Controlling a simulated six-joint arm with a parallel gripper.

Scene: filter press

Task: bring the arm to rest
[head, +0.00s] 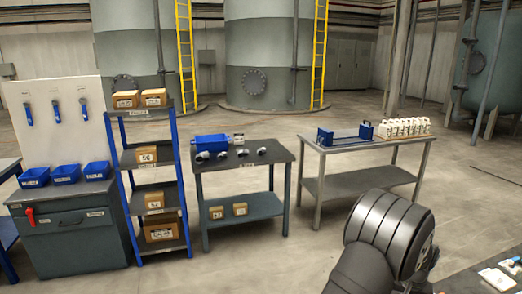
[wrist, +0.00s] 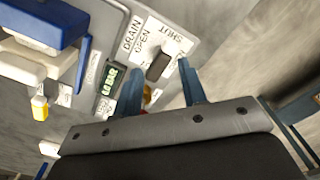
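My gripper (wrist: 163,78) shows in the wrist view with its two blue fingers spread apart and nothing held between them. Just beyond the fingertips is a black knob (wrist: 159,66) on a white plate marked DRAIN, OPEN and SHUT (wrist: 171,38). I cannot tell whether a finger touches the knob. A small green display (wrist: 109,78) sits beside the left finger. A yellow and red part shows partly behind the fingers. In the head view my dark arm reaches in at the lower right, and my gripper is out of sight there.
A blue and white unit (wrist: 45,25) with a yellow-tipped piece is close by in the wrist view. In the head view, a bench holds a blue frame (head: 345,136) and a row of white plates (head: 403,127). A grey table (head: 243,155) and shelf rack stand left; open floor lies between.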

